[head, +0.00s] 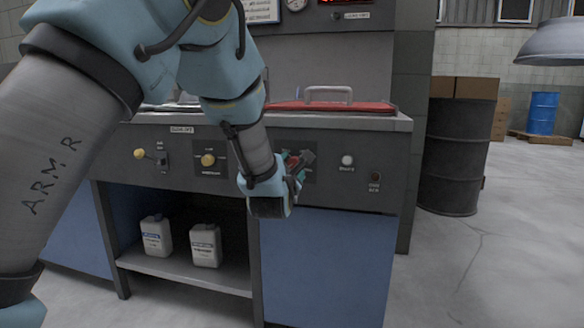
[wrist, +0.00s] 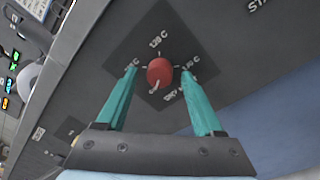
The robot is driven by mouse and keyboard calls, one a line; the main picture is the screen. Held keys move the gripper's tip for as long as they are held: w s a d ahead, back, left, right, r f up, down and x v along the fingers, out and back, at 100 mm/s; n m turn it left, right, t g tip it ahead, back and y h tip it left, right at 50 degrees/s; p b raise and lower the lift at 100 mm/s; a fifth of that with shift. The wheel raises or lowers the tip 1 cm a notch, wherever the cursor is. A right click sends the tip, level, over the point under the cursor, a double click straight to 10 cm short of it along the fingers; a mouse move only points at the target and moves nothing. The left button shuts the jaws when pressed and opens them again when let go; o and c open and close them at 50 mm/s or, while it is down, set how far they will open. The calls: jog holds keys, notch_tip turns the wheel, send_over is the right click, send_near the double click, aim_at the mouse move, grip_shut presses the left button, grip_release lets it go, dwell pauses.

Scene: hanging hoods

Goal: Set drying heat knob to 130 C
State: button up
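The red drying heat knob (wrist: 160,72) sits on a dark square plate (wrist: 150,45) in the wrist view. A label that looks like 130 C stands above it, with other temperature labels to its left and right, partly covered by my fingers. A pale mark shows on the knob's lower left side. My gripper (wrist: 159,73) is open, with one teal finger on each side of the knob and gaps between fingers and knob. In the head view my gripper (head: 297,168) is at the front panel and largely hides the knob.
The panel (head: 330,175) also carries a yellow knob (head: 208,160), another yellow control (head: 139,153), a white Start button (head: 347,160) and a dark red button (head: 375,178). A red lid (head: 335,106) with a handle lies above. Two white jugs (head: 206,245) stand on the shelf below.

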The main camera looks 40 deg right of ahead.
grip_shut()
dwell(0.3)
